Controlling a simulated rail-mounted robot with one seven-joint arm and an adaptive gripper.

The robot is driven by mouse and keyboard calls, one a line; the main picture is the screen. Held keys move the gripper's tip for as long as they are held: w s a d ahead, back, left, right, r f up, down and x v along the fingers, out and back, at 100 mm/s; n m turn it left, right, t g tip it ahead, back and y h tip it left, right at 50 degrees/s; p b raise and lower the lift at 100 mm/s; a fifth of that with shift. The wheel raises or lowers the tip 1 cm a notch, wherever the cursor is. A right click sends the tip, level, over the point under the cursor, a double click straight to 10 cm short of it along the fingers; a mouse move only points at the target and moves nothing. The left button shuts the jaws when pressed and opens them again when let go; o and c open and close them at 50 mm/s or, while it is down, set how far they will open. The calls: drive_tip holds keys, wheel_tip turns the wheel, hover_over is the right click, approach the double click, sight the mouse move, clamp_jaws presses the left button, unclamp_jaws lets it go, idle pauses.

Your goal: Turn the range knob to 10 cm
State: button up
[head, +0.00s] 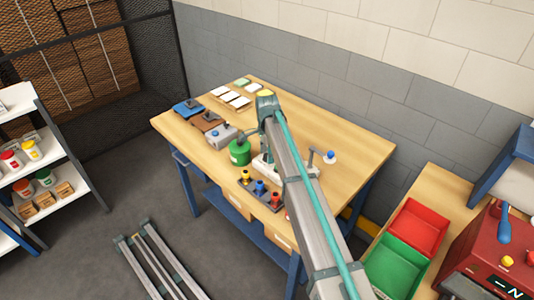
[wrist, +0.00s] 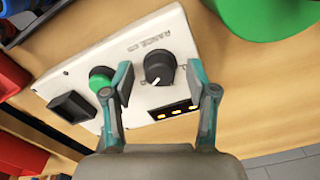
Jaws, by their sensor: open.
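The range knob (wrist: 159,68) is round and black, on a white panel box (wrist: 192,50) with lettering above the knob in the wrist view. Its white pointer mark aims down toward a dark display with yellow marks (wrist: 175,112); scale numbers are not readable. My gripper (wrist: 166,82) is open, one teal-and-grey finger on each side of the knob's lower part. I cannot tell whether either finger touches the knob. In the head view a white device (head: 262,166) shows partly behind my arm, which hides the gripper and knob.
A green button (wrist: 101,80) sits close to the left finger, with a black square part (wrist: 72,106) beyond it. A green canister (head: 239,152) stands near the box. A stand with coloured knobs (head: 260,190) is in front. The table's right side (head: 355,150) is mostly clear.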

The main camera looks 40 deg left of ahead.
clamp_jaws()
drive_tip(key=shift+n, duration=0.4)
drive_tip(key=n+b, duration=0.2)
drive_tip(key=n, duration=0.2)
drive_tip(key=shift+n+b, duration=0.35)
drive_tip(key=shift+n, duration=0.05)
drive_tip(key=n+b, duration=0.1)
drive_tip(key=n, duration=0.5)
drive_tip(key=shift+b, duration=0.4)
drive_tip(key=n+b, duration=0.1)
drive_tip(key=n, duration=0.5)
drive_tip(key=shift+n, duration=0.3)
drive_tip(key=n+b, duration=0.1)
drive_tip(key=n, duration=0.4)
drive_tip(key=shift+n, duration=0.3)
